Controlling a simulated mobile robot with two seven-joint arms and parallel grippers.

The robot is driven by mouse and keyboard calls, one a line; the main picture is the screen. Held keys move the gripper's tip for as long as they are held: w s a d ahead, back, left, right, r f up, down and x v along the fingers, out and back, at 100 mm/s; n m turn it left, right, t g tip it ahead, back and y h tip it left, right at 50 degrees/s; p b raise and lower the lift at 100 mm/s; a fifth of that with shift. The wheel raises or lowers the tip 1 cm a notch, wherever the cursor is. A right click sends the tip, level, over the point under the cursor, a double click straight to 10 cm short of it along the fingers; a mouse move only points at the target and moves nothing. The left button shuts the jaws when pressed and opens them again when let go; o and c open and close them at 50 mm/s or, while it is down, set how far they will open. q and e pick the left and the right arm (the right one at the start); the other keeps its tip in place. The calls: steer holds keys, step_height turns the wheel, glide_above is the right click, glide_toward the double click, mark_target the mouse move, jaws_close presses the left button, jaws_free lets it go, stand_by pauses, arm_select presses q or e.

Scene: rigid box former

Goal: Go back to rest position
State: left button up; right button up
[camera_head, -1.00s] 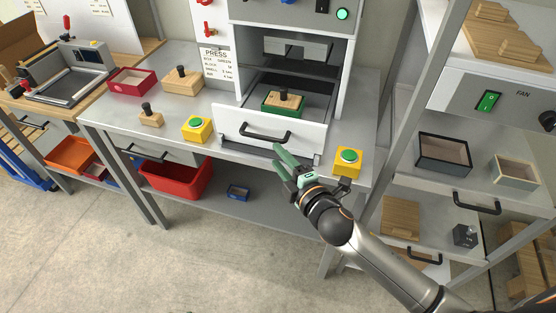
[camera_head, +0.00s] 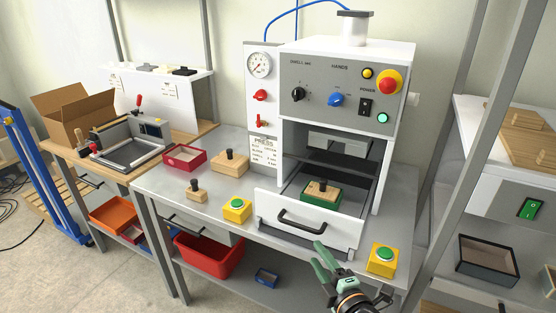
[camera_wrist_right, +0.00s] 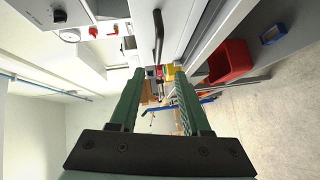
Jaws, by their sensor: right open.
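My right gripper (camera_head: 325,262) is open and empty in front of the press drawer, low in the head view. Its two green fingers stand apart in the right wrist view (camera_wrist_right: 155,80), with nothing between them. The press drawer (camera_head: 290,216) is pulled out, its black handle facing me. In it sits a green box (camera_head: 322,198) with a wooden block and a dark knob on top. My left gripper is not in view.
Yellow button boxes with green tops stand left (camera_head: 236,210) and right (camera_head: 382,260) of the drawer. A red bin (camera_head: 208,258) is on the lower shelf. A grey rack (camera_head: 462,200) stands close on the right. Open floor lies at the lower left.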

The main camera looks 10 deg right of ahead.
steer(key=s+d+f+m+g+h, duration=0.1)
steer(key=s+f+m+g, duration=0.5)
steer(key=s+f+m, duration=1)
steer(key=s+f, duration=0.5)
steer(key=s, duration=0.2)
steer(key=shift+d+m+g, duration=0.3)
steer(key=shift+d+m, duration=0.05)
steer(key=shift+m, duration=0.05)
